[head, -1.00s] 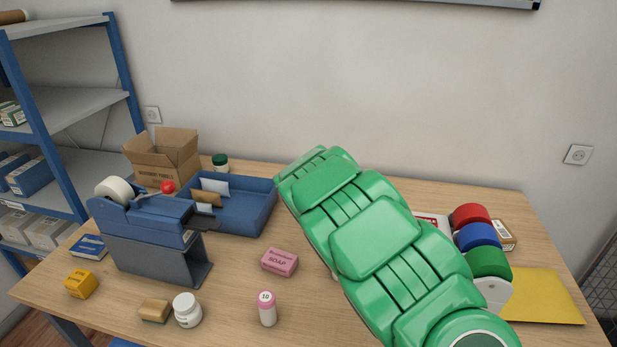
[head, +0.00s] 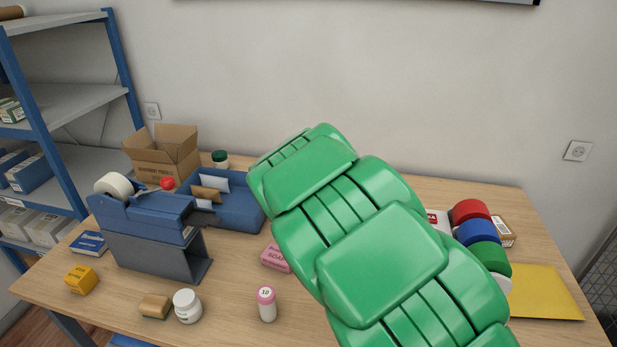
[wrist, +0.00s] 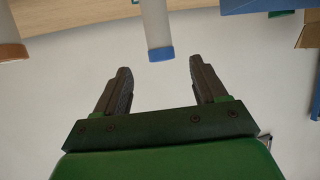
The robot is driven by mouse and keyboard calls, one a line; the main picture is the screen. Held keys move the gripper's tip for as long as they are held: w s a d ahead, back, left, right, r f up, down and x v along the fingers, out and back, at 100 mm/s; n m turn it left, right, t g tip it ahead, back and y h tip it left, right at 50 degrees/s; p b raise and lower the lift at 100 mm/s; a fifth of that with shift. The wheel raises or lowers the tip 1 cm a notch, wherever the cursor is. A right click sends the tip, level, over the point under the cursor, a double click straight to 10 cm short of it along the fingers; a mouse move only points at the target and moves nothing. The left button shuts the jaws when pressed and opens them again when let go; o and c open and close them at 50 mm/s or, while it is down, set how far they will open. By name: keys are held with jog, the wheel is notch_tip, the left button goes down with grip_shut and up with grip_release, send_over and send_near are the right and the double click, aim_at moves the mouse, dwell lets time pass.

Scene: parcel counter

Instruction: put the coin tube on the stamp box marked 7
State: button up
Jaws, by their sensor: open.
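In the wrist view, which appears upside down, a pale tube with a blue cap (wrist: 158,30) is ahead of my gripper (wrist: 158,80), roughly in line with the gap between the fingers. The fingers are apart and empty. A second tube with an orange-brown cap (wrist: 12,52) is at the left edge. In the head view, a white tube with a pink cap marked 10 (head: 267,304) stands at the front. Small boxes there include a yellow one (head: 81,280), a blue one (head: 89,243) and a brown one (head: 155,306). I cannot read a 7 on any. My arm hides the gripper there.
A tape dispenser (head: 150,235), blue tray (head: 233,217) and open carton (head: 163,156) stand at the left. A pink soap box (head: 275,259) is partly hidden.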

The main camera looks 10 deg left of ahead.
jog(key=shift+s+d+r, duration=0.1)
jog(key=shift+s+r, duration=0.15)
jog(key=shift+s, duration=0.3)
